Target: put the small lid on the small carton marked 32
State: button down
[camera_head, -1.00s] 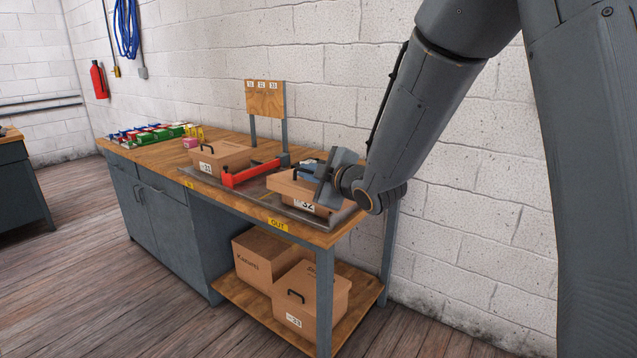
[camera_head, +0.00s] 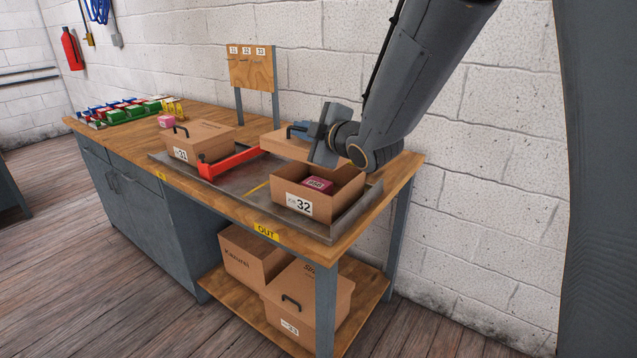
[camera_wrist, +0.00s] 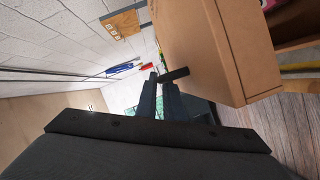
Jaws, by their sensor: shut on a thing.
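The small carton marked 32 (camera_head: 300,204) stands open-topped on the right of the grey tray, with a dark pink box (camera_head: 318,184) inside. My gripper (camera_head: 300,132) is shut on the black handle (camera_wrist: 174,75) of the small lid (camera_head: 284,148), a brown cardboard lid. The lid is behind and to the left of the carton's opening, apart from it as far as I can see. In the wrist view the lid (camera_wrist: 215,45) fills the upper middle, and part of the open carton shows at the right edge.
A closed carton marked 31 (camera_head: 195,142) and a red bar (camera_head: 232,162) are left on the grey tray (camera_head: 240,184). A board on posts (camera_head: 252,70) stands behind. Colored boxes (camera_head: 125,113) lie at the bench's far left. Closed cartons are on the lower shelf (camera_head: 350,305).

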jog(key=shift+f+b, duration=0.35)
jog(key=shift+f, duration=0.05)
notch_tip(320, 180, down, 9)
jog(key=p, duration=0.1)
jog(key=shift+f, duration=0.15)
jog(key=shift+s+f, duration=0.1)
jog(key=c, duration=1.9)
grip_release()
jog(key=b+v, duration=0.2)
jog(key=v, duration=1)
